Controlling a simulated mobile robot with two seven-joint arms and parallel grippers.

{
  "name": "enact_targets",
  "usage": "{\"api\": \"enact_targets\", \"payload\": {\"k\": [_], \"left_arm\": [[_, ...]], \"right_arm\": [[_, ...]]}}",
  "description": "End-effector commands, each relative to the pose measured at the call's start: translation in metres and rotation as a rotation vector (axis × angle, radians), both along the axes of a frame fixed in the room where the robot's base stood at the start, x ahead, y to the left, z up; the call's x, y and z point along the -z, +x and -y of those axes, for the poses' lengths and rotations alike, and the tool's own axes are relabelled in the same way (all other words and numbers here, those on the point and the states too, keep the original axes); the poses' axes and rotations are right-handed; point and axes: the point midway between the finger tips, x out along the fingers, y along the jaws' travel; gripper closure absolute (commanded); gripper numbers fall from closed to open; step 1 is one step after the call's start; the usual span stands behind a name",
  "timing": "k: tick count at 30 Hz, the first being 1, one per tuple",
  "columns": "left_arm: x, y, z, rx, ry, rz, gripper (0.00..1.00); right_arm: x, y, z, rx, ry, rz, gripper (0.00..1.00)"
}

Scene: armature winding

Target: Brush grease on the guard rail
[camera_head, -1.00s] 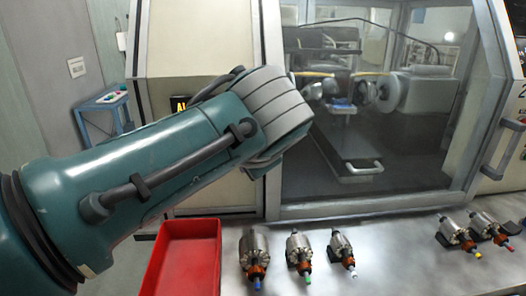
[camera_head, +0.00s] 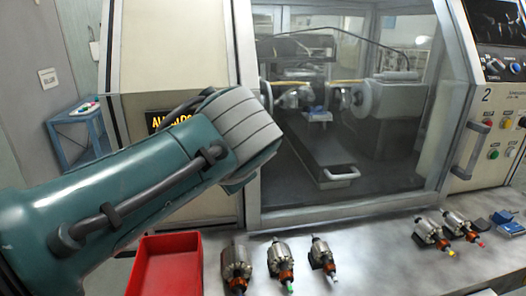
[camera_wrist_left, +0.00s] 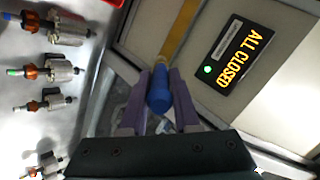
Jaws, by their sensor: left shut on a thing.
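My left gripper (camera_wrist_left: 160,78) is shut on a blue handle (camera_wrist_left: 159,98) with a yellow-tan shaft, probably the grease brush. Its purple fingers clasp the blue part from both sides. The shaft points away toward the machine front, and no bristles can be made out. In the head view my teal left arm crosses from the left in front of the machine, and its grey wrist hides the gripper and the tool. The machine's framed glass guard (camera_head: 340,100) stands behind. I cannot tell which part of it is the guard rail. My right gripper is not in view.
A red tray (camera_head: 140,277) stands at the front left of the metal table (camera_head: 385,275). Several armatures (camera_head: 281,259) lie on the table, including one pair (camera_head: 461,224) farther right. A lit panel (camera_wrist_left: 240,50) reads "ALL CLOSED". A control panel (camera_head: 498,110) is at the right.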

Motion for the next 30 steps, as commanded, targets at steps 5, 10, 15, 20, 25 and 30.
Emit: {"api": "enact_targets", "payload": {"k": [5, 10, 15, 20, 25, 30], "left_arm": [[0.0, -0.001, -0.004, -0.001, 0.001, 0.0, 1.0], [-0.003, -0.003, -0.016, -0.002, 0.001, -0.001, 1.0], [-0.002, -0.007, -0.032, -0.001, 0.002, -0.001, 1.0], [0.0, -0.007, -0.036, 0.0, 0.0, 0.001, 1.0], [-0.002, -0.01, -0.048, -0.002, 0.003, -0.001, 1.0], [-0.002, -0.013, -0.063, -0.001, 0.002, 0.001, 1.0]], "right_arm": [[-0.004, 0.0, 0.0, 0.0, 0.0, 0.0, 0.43], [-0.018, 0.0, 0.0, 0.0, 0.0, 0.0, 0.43], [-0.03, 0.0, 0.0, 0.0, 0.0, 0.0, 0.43], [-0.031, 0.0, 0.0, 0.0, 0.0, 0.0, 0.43], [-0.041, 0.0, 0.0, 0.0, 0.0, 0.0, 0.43], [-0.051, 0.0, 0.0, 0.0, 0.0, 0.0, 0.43]]}}
